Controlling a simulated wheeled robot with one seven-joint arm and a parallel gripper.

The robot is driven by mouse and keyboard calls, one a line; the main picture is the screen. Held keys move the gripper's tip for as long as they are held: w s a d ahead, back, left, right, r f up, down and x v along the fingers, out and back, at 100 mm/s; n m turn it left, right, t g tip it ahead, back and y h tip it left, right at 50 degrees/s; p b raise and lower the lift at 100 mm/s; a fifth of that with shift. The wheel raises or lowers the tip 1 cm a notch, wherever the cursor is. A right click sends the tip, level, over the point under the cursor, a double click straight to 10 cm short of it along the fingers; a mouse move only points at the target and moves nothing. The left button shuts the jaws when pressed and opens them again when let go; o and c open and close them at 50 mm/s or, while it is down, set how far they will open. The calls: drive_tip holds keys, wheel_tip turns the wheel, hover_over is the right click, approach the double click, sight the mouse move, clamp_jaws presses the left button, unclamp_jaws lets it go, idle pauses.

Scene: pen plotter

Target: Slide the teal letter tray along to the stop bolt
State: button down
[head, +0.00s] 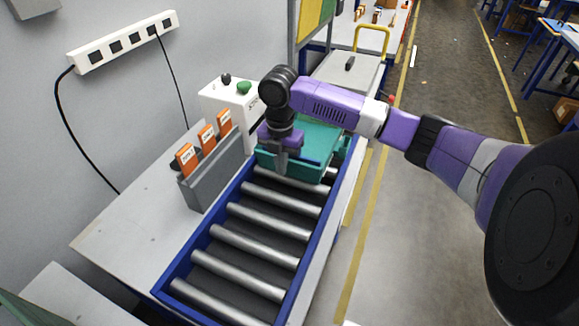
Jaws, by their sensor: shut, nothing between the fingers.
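The teal letter tray (318,143) sits on the far end of the roller track (252,222), partly hidden by my arm. My gripper (281,170) points down at the tray's near left side and is shut, with nothing seen held. It overlaps the tray's near wall in the picture; I cannot tell whether it touches. A dark blue item shows inside the tray. I cannot make out the stop bolt.
A grey rack (214,172) with several orange boxes stands left of the track. A white control box (231,104) with a green button is behind it. The near rollers are bare. A power strip (124,42) is on the wall.

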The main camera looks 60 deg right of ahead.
wheel_tip(320, 180, up, 8)
drive_tip(key=b, duration=0.1)
drive_tip(key=shift+a, duration=0.2)
drive_tip(key=shift+r, duration=0.1)
